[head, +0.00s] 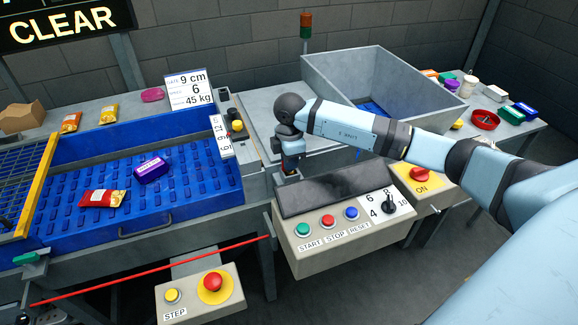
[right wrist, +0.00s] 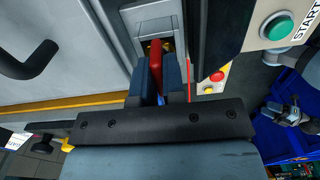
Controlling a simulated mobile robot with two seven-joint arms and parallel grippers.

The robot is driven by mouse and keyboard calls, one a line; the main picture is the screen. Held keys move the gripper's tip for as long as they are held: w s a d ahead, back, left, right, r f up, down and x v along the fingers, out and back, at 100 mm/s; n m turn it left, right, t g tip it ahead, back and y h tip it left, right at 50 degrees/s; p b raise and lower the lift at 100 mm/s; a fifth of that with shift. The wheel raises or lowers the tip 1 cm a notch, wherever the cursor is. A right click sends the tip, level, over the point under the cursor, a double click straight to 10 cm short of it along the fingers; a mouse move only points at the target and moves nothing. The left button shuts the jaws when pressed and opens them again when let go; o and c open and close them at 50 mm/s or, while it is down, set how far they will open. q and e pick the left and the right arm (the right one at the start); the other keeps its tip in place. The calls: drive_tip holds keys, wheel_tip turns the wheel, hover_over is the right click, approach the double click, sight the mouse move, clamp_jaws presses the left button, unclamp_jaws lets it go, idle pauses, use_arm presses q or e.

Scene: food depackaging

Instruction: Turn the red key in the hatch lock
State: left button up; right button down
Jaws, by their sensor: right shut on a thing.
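The red key (right wrist: 155,56) stands in the hatch lock (right wrist: 176,46), a grey housing with a brass-coloured part behind the key. My right gripper (right wrist: 158,75) is shut on the key, one finger on each side, in the right wrist view. In the head view my right gripper (head: 290,166) points down at the grey housing left of the control panel, and its own wrist hides most of the key and lock there. How far the key is turned cannot be told.
The control panel (head: 345,235) with buttons and a dial is close to the right of the gripper. The blue conveyor (head: 65,190) with two packets lies left. A grey hopper (head: 420,95) stands behind my right arm. A red cord (head: 150,270) runs low in front.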

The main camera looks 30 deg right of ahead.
drive_tip(key=shift+r+m+p, duration=0.1)
drive_tip(key=shift+m+p, duration=0.75)
drive_tip(key=shift+m, duration=0.95)
drive_tip(key=shift+m+p, duration=0.85)
drive_tip(key=shift+m, duration=0.05)
drive_tip(key=shift+m+p, duration=0.5)
drive_tip(key=shift+m, duration=0.4)
